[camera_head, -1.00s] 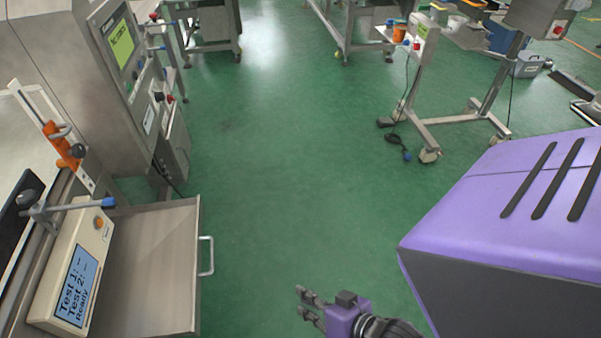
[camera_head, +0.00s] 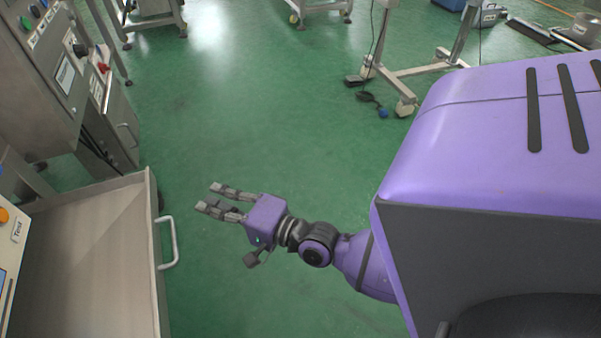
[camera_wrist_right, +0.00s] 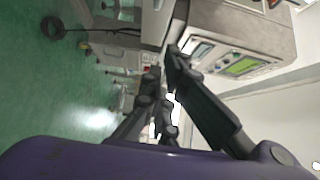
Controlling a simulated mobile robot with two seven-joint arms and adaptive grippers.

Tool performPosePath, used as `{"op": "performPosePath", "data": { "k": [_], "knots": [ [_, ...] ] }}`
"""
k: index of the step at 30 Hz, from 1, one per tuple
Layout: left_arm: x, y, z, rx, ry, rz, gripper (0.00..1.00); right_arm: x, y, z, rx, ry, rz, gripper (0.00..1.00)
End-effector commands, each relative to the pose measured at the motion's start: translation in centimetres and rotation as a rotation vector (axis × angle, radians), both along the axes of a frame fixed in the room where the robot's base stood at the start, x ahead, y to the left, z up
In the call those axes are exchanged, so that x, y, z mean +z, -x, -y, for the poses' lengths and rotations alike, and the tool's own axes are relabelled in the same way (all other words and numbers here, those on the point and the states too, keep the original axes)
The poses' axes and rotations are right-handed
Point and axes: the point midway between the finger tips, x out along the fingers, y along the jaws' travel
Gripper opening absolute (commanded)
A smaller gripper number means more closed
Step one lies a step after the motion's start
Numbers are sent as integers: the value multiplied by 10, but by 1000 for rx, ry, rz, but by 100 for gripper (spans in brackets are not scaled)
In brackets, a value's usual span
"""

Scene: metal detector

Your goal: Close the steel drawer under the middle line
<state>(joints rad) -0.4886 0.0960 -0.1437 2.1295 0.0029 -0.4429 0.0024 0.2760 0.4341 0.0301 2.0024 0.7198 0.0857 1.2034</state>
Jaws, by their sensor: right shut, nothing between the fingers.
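The steel drawer (camera_head: 90,265) stands pulled out at the lower left of the head view, empty where I see its floor. Its white bar handle (camera_head: 172,243) is on the front panel that faces right. My right gripper (camera_head: 212,198) is a little right of the handle and apart from it, fingers pointing left toward the drawer. In the right wrist view the fingers (camera_wrist_right: 160,80) show at close range, with nothing held between them. The gripper is shut and empty. My left gripper is not in view.
A steel control cabinet (camera_head: 40,75) stands behind the drawer at the left. A beige test unit (camera_head: 12,240) is at the left edge. Green floor (camera_head: 240,130) is clear between the drawer and the wheeled stand (camera_head: 420,65) at the back right.

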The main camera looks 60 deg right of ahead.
Motion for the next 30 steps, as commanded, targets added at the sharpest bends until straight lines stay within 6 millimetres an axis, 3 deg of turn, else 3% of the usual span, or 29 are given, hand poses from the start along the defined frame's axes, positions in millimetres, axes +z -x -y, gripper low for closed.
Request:
{"op": "performPosePath", "data": {
  "k": [9, 18, 30],
  "knots": [
    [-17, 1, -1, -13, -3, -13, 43, -2, -67, -15, 0, -2, 1, 0],
    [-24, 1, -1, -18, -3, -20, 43, -2, -82, -43, -1, 2, -3, 0],
    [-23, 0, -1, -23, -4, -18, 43, -1, -83, -45, -1, 3, -3, 0]
  ]
}}
